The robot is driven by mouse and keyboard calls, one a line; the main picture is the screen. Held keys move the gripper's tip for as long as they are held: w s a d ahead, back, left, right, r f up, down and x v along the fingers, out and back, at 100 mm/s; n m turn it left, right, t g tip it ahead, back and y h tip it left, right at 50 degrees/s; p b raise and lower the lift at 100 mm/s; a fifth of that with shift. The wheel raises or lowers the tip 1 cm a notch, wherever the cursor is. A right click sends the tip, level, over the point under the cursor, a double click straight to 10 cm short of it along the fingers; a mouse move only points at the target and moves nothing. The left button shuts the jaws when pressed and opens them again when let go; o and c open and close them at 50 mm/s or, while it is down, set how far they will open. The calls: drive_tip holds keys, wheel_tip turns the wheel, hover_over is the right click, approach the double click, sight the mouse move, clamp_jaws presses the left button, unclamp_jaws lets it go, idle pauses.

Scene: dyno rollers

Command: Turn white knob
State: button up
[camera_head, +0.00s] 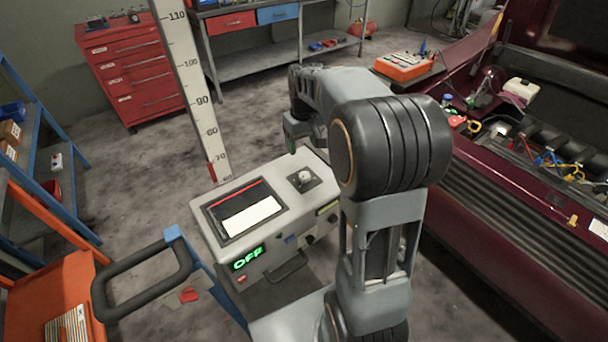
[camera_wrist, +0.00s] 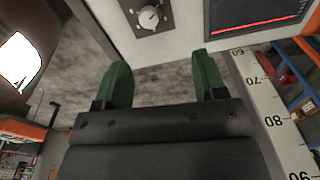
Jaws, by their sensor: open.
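The white knob (camera_head: 304,177) sits on a dark square plate on top of the pale machine box (camera_head: 215,219), right of its screen. In the wrist view the knob (camera_wrist: 149,17) shows at the top, beyond and between my gripper's fingers, nearer the left one. My gripper (camera_head: 298,140) is above the far side of the box, partly hidden by my arm. In the wrist view its two green fingers (camera_wrist: 160,82) are spread wide with nothing between them. The fingers are apart from the knob.
A tall ruler-like scale (camera_head: 188,80) stands just behind the box. A dark red car with open bonnet (camera_head: 480,185) fills the right. A red drawer cabinet (camera_head: 130,70) and workbench (camera_head: 270,70) stand behind.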

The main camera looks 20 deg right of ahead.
sight(305, 175)
drive_tip(key=shift+g, duration=0.3)
drive_tip(key=w+f, duration=0.1)
drive_tip(key=f, duration=0.4)
drive_tip(key=w+d+f, duration=0.1)
drive_tip(key=f, duration=0.4)
drive_tip(key=w+d+f, duration=0.1)
drive_tip(key=f, duration=0.5)
drive_tip(key=shift+c, duration=0.2)
drive_tip(key=c, duration=0.9)
